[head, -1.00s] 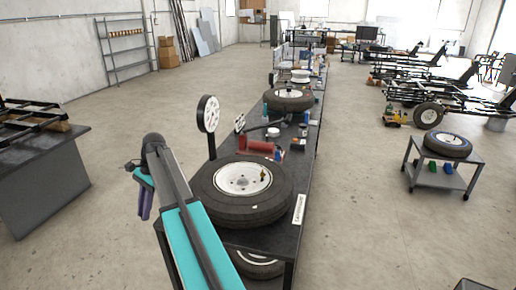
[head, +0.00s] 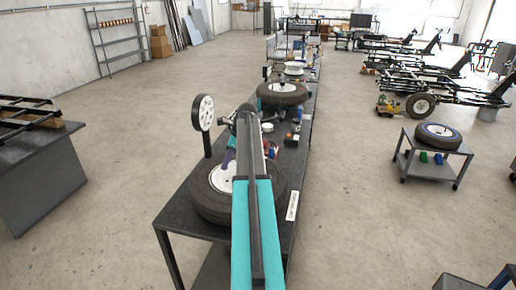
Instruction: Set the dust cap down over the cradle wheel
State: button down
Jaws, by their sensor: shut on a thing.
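A black tyre on a white rim, which I take to be the cradle wheel (head: 208,206), lies flat on the near end of the long dark bench (head: 172,213). My arm crosses in front of it and hides its right part and much of the rim. My gripper (head: 228,158), with purple fingers, points down over the rim's far side, apparently above it. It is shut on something. The dust cap is too small or hidden to make out, though it is probably the thing held. I cannot tell whether it touches the wheel.
A round white dial on a post (head: 202,113) stands at the bench's left edge, close to my arm. A second wheel (head: 283,96) lies farther back. A white label strip (head: 292,206) is at the right edge. A trolley with a wheel (head: 434,161) stands right, across clear floor.

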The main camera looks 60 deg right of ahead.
jog(key=s+d+r+m+h+p, duration=0.1)
jog(key=s+d+m, duration=0.3)
jog(key=s+d, duration=0.5)
jog(key=shift+d+r+h+p, duration=0.3)
jog(key=shift+d+r+p, duration=0.1)
jog(key=shift+d+r, duration=0.55)
jog(key=shift+s+f, duration=0.1)
jog(key=shift+f, duration=0.05)
jog(key=shift+m, duration=0.3)
jog(key=shift+d+f+b, duration=0.1)
jog(key=shift+f+b, duration=0.4)
jog(key=shift+f, duration=2.1)
jog(key=shift+f, duration=1.25)
jog(key=c, duration=1.6)
grip_release()
jog(key=shift+r, duration=0.1)
